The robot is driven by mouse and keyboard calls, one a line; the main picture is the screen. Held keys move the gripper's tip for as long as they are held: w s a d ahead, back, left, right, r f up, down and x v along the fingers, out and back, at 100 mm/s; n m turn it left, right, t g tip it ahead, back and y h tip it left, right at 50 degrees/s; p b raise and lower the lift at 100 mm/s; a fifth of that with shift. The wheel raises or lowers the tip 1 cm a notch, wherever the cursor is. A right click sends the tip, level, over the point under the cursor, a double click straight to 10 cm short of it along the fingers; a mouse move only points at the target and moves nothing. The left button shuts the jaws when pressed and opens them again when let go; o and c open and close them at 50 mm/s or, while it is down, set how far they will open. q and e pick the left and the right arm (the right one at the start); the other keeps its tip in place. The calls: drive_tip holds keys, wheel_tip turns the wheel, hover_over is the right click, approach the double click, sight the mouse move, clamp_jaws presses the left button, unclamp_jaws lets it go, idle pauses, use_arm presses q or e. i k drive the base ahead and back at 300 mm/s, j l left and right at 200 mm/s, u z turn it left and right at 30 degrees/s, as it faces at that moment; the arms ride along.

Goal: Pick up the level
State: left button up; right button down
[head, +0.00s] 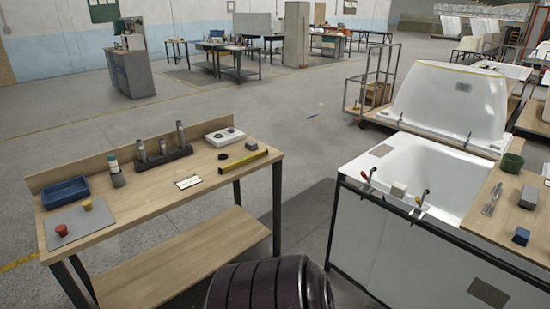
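The level (243,160) is a long, narrow yellow bar with dark parts. It lies flat near the right end of the wooden workbench (150,205), slanting up to the right. Neither of my grippers shows in the head view, so I cannot see whether they are open or shut.
Near the level are a black round item (251,145), a white two-dial box (225,137) and a white card (188,182). A dark rack (165,160) holds metal cylinders. A blue tray (65,192) sits left. A white bathtub shell (425,175) stands right, across a floor gap.

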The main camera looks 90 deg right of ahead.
sight(225, 170)
drive_tip(key=z, duration=2.55)
drive_tip(key=i+l+u, duration=0.2)
drive_tip(key=i, duration=0.25)
